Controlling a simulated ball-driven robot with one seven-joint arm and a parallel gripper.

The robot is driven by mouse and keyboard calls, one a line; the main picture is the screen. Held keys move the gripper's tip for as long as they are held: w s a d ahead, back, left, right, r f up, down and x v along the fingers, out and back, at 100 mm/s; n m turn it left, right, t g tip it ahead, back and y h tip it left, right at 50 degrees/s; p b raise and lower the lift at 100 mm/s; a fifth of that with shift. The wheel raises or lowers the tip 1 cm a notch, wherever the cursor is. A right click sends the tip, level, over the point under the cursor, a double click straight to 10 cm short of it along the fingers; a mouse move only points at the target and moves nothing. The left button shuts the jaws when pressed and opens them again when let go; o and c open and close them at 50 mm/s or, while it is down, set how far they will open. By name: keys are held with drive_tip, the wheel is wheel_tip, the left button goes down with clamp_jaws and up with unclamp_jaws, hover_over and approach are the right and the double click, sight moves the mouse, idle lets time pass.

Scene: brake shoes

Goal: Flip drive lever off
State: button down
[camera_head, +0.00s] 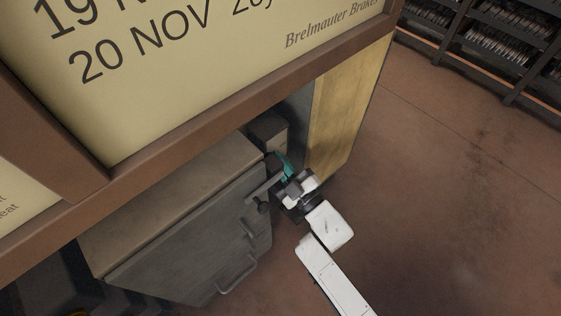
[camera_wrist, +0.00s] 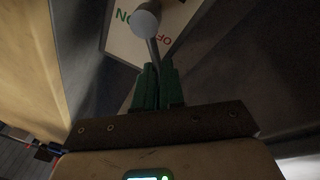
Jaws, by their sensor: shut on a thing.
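The drive lever, a thin grey rod with a pale round knob (camera_wrist: 146,22), shows at the top middle of the wrist view. Behind it is a pale plate (camera_wrist: 118,38) with green ON and red OFF lettering, seen upside down and partly covered. My gripper (camera_wrist: 156,72) has its green fingers close together around the lower part of the rod. In the head view my gripper (camera_head: 285,164) reaches in at the side of the grey cabinet. I cannot clearly make out the lever there. The lever's base is hidden by my fingers.
The grey metal cabinet (camera_head: 190,245) has a front handle (camera_head: 237,276) and a latch bar (camera_head: 262,189) close to my gripper. A yellowish panel (camera_head: 345,100) stands just beyond. A brown-framed sign (camera_head: 190,60) covers the upper left. Open floor (camera_head: 450,210) lies right; shelves (camera_head: 490,35) stand behind.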

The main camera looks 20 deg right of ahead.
drive_tip(key=shift+s+f+n, duration=0.1)
drive_tip(key=shift+f+n, duration=0.1)
drive_tip(key=shift+n, duration=0.1)
drive_tip(key=c, duration=1.5)
unclamp_jaws()
drive_tip(key=shift+a, duration=0.1)
drive_tip(key=p+v, duration=0.2)
drive_tip(key=v, duration=0.8)
drive_tip(key=shift+s, duration=0.3)
drive_tip(key=shift+f, duration=0.15)
